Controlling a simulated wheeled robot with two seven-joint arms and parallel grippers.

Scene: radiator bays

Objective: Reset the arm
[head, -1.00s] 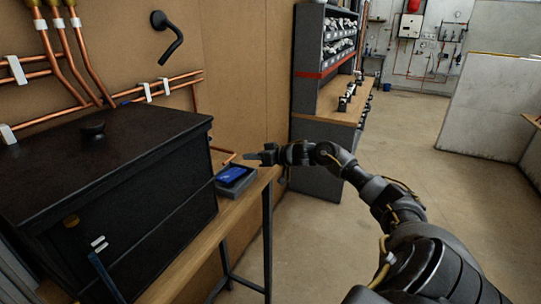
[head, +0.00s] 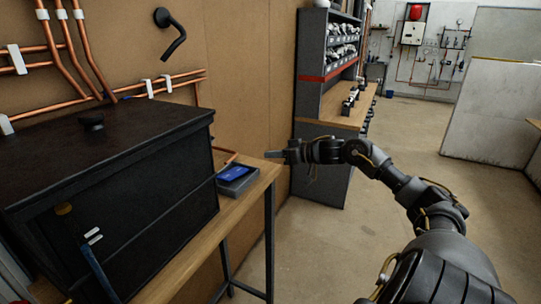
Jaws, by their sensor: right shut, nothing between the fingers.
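My right arm reaches in from the lower right, and its gripper (head: 274,155) points left. The gripper is shut and empty. It hangs just off the right end of the wooden bench (head: 262,178), a little to the right of a small grey tray (head: 246,186). A blue object (head: 233,173) lies in that tray. My left gripper does not show.
A large black box (head: 130,165) with a lidded top stands on the bench. Copper pipes (head: 60,60) and a black hook-like fitting (head: 172,35) are on the wall behind. A shelf unit (head: 325,80) stands beyond. The floor (head: 410,130) at right is open.

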